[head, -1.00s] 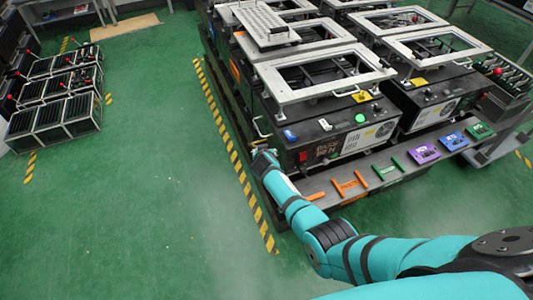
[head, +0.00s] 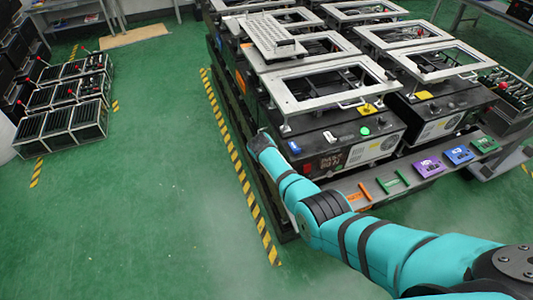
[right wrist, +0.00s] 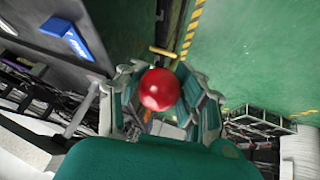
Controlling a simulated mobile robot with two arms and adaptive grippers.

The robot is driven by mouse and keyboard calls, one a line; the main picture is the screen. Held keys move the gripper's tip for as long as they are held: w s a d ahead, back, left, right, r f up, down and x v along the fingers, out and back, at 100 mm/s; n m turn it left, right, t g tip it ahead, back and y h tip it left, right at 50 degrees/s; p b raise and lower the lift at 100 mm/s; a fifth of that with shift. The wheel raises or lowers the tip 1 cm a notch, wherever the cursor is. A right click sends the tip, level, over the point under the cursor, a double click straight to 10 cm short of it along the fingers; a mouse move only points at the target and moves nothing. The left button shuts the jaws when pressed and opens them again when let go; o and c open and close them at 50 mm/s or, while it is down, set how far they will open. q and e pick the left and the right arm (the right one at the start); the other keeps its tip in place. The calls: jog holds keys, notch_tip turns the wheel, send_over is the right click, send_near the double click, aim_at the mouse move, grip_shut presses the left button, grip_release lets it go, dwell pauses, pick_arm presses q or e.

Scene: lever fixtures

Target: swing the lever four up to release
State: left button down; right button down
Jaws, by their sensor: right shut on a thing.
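In the right wrist view, a round red knob (right wrist: 159,89), which looks like a lever's end, sits between the fingers of my right gripper (right wrist: 162,100). The gripper is shut on it. The lever's shaft is mostly hidden behind the knob and fingers. In the head view, my right arm reaches in from the lower right to the near left corner of the black machine (head: 340,135). Its wrist is at that corner, and the gripper and knob are hidden there. No number marking the lever is readable. My left gripper is not in view.
Metal frames (head: 327,82) top the machines. A front ledge (head: 415,178) carries several coloured pieces, including a purple one (head: 429,166). Black-and-yellow floor tape (head: 240,170) runs left of the machine. Black racks (head: 62,125) stand far left; the green floor between is clear.

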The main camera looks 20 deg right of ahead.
jog(key=c, duration=1.2)
grip_release()
jog(key=shift+w+r, duration=0.2)
jog(key=shift+r, duration=0.15)
jog(key=o, duration=0.4)
jog(key=shift+s, duration=0.2)
jog(key=shift+f, duration=0.1)
jog(key=v, duration=1.2)
jog(key=shift+a, duration=0.1)
